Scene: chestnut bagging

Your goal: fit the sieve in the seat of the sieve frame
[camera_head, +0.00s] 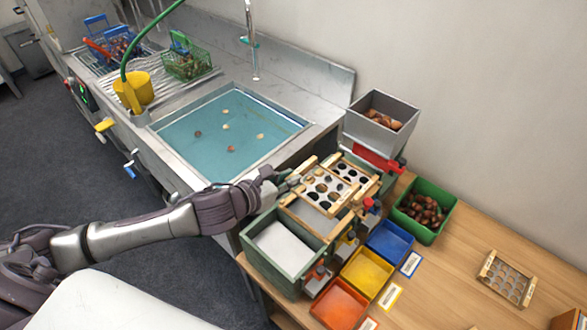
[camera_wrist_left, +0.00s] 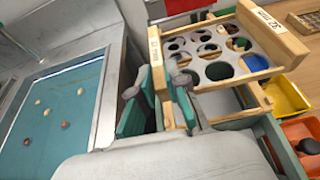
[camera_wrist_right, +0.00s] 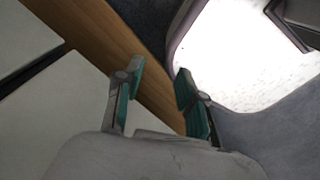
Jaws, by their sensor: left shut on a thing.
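My left gripper (camera_head: 289,181) is shut on a wooden end rail of a sieve (camera_head: 323,188), a metal plate with large round holes between wooden rails. The left wrist view shows the fingers (camera_wrist_left: 160,88) around that rail, with the sieve (camera_wrist_left: 208,57) beyond them. The sieve is over the sieve frame (camera_head: 302,212), whose wooden rails show beneath it, and looks slightly tilted. I cannot tell whether it touches the seat, which it partly hides. My right gripper (camera_wrist_right: 157,88) shows only in its own wrist view, with fingers apart and nothing between them.
Behind the held sieve is another holed plate (camera_head: 352,172), near a metal hopper (camera_head: 378,106) of chestnuts. Blue (camera_head: 390,241), yellow (camera_head: 367,273) and orange (camera_head: 340,303) trays line the front. A smaller-holed sieve (camera_head: 507,280) lies on the table. A water-filled sink (camera_head: 205,118) is left.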

